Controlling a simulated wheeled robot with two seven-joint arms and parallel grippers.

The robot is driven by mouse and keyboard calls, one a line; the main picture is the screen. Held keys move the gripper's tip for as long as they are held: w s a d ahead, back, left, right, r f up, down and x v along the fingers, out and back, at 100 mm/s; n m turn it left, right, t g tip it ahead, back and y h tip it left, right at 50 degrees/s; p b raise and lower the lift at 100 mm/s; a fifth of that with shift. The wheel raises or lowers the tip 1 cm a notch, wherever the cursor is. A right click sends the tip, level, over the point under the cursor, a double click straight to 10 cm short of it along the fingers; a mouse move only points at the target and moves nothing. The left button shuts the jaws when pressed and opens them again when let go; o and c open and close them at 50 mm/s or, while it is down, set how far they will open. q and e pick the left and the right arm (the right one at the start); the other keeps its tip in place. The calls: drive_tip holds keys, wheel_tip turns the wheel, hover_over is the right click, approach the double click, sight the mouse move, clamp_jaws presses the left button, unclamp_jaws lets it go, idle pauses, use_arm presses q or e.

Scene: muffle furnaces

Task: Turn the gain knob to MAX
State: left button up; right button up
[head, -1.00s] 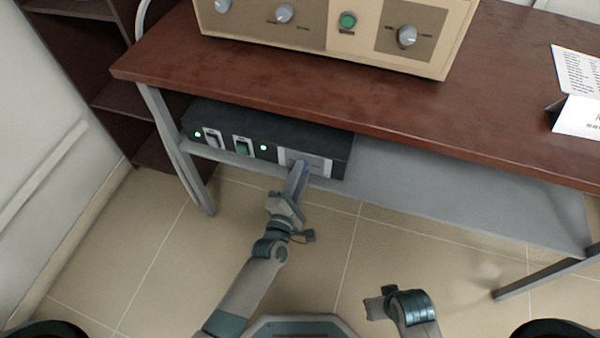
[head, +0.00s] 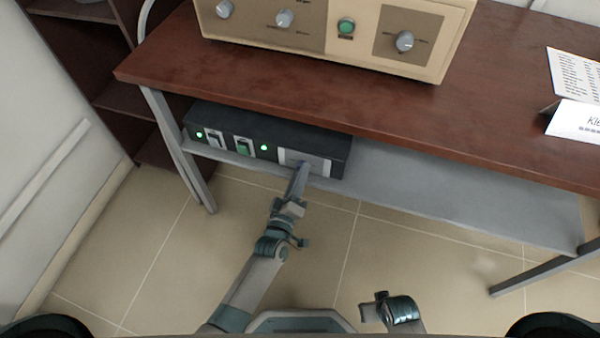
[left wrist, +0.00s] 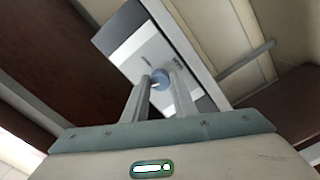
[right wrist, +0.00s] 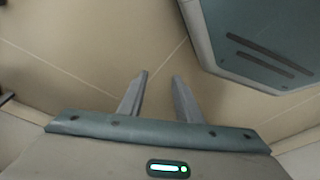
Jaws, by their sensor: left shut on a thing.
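The small blue-grey knob (left wrist: 158,77) sits on a pale panel (left wrist: 150,52) with small dark labels too blurred to read. In the head view this pale panel (head: 290,155) is at the right end of a dark box's front, and the knob is hidden behind my fingers. My left gripper (head: 303,168) reaches the panel and is shut on the knob, one finger on each side of it. The knob's pointer direction cannot be told. My right gripper (right wrist: 159,78) is open and empty above the floor.
The dark box (head: 270,128) with switches and green lights stands on a grey shelf (head: 440,210) under the brown tabletop (head: 300,85). A beige instrument (head: 365,55) and a paper sign (head: 575,120) stand above. A table leg (head: 185,160) is left of my arm.

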use_arm(q)
drive_tip(key=shift+a+f+m+p, duration=0.1)
drive_tip(key=shift+m+p, duration=0.35)
drive_tip(key=shift+m, duration=3.05)
drive_tip(key=shift+f+m+p, duration=0.1)
drive_tip(key=shift+m+p, duration=0.3)
drive_tip(key=shift+m, duration=3.1)
use_arm(e)
drive_tip(key=shift+s+d+f, duration=0.1)
drive_tip(key=shift+s+f, duration=0.15)
drive_tip(key=shift+f, duration=0.5)
drive_tip(key=shift+s+d+f, duration=0.15)
drive_tip(key=shift+s+f, duration=0.15)
drive_tip(key=shift+f, duration=0.5)
drive_tip(key=shift+s+d+f, duration=0.1)
drive_tip(key=shift+s+f, duration=0.15)
drive_tip(key=shift+f, duration=0.5)
use_arm(q)
drive_tip(key=o, duration=1)
drive_tip(key=shift+r, duration=0.1)
drive_tip(key=shift+o, duration=0.2)
drive_tip(key=v, duration=1.7)
drive_tip(key=shift+s, duration=0.2)
use_arm(e)
drive_tip(key=shift+w+a+r, duration=0.1)
drive_tip(key=shift+r, duration=0.25)
